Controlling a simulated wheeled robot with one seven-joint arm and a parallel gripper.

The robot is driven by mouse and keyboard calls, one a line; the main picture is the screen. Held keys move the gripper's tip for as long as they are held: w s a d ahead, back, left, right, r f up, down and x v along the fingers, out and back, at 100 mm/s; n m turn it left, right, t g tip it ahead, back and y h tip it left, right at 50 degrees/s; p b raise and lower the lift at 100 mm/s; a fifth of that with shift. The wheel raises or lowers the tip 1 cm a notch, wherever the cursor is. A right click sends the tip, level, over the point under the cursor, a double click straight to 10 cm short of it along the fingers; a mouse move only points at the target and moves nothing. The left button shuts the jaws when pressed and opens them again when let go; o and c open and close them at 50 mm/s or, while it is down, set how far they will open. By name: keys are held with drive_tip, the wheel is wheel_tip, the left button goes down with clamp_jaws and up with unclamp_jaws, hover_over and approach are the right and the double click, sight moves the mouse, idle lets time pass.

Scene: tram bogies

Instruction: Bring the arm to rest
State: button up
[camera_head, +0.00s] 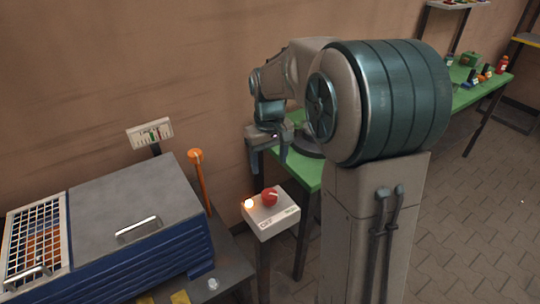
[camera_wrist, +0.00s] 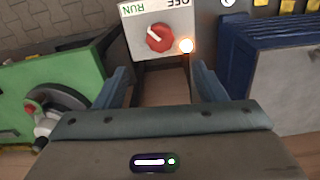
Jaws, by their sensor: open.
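My gripper (camera_head: 268,158) is open and empty. It hangs at the end of my bent arm, above and behind a switch box (camera_head: 272,221). In the wrist view my two fingers (camera_wrist: 161,82) stand wide apart with nothing between them. The switch box also shows there (camera_wrist: 136,22), beyond the fingertips, apart from them. It bears a red knob (camera_head: 270,197), a lit orange lamp (camera_head: 249,204) and the labels OFF and RUN. In the wrist view the knob's white mark leans to the RUN side.
A blue cabinet with a grey lid (camera_head: 130,215) and a wire grid (camera_head: 35,243) stands at left. An orange-handled post (camera_head: 201,180) rises beside it. A green table (camera_head: 309,171) runs behind my arm, with small items at its far end. Paved floor (camera_head: 480,220) is clear at right.

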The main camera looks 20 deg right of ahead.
drive_tip(key=shift+r, duration=0.7)
drive_tip(key=shift+s, duration=0.1)
drive_tip(key=s+m+t, duration=0.2)
drive_tip(key=s+t, duration=0.1)
drive_tip(key=s, duration=1.7)
drive_tip(key=shift+s+a+m, duration=0.15)
drive_tip(key=shift+s+m, duration=0.2)
drive_tip(key=shift+m, duration=0.05)
